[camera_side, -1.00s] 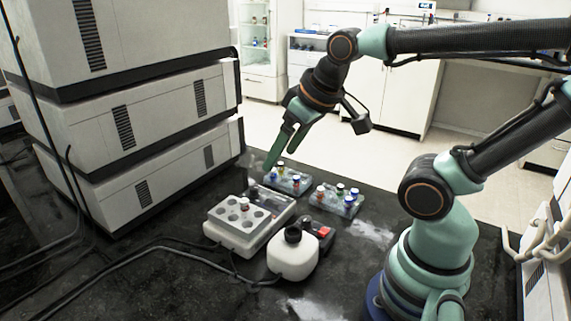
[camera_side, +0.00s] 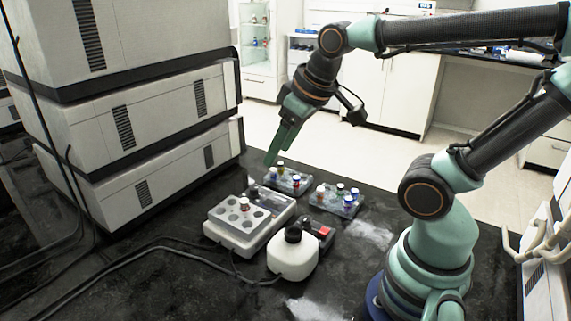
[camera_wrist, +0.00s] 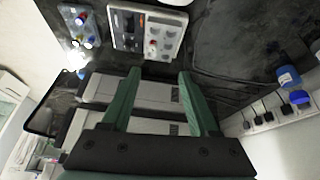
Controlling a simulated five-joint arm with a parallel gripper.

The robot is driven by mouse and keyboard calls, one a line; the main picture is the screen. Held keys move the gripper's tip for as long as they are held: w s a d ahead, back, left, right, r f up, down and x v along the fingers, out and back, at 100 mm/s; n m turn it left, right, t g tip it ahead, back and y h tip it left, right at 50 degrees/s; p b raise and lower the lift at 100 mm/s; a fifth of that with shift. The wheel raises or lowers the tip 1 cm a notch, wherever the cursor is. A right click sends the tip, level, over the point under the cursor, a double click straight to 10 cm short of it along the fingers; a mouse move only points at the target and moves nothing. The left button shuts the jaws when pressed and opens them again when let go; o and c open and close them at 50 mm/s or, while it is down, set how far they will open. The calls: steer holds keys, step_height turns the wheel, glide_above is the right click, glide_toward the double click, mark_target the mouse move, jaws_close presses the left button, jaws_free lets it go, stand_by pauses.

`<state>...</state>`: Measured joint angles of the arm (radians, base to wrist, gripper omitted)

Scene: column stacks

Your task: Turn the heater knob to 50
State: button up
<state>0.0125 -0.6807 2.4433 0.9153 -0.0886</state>
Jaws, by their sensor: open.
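The heater (camera_side: 225,237) is a white block with a grid of round wells, on the black bench left of centre. A vial with a red-brown band (camera_side: 244,204) stands in one well. The heater's dark control panel (camera_side: 268,197) is on its far side; the knob and its setting are too small to read. In the wrist view the heater (camera_wrist: 148,53) is upside down at the top, beyond the fingers. My gripper (camera_side: 270,161) is open and empty in the air beyond the heater; its two green fingers (camera_wrist: 159,75) are apart in the wrist view.
Two vial racks (camera_side: 288,182) (camera_side: 338,204) stand right of the heater. A white rounded device (camera_side: 293,261) with a black top is in front, near cables. Stacked white instruments (camera_side: 140,160) rise at the left.

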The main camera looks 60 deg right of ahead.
steer(key=w+d+n+g, duration=0.3)
steer(key=w+d+n, duration=0.1)
steer(key=w+n, duration=0.35)
steer(key=n+g, duration=0.2)
steer(key=n, duration=0.5)
glide_above(254, 188)
step_height(254, 188, down, 8)
steer(key=f, duration=0.1)
step_height(254, 188, down, 11)
steer(key=shift+f, duration=0.1)
jaws_close()
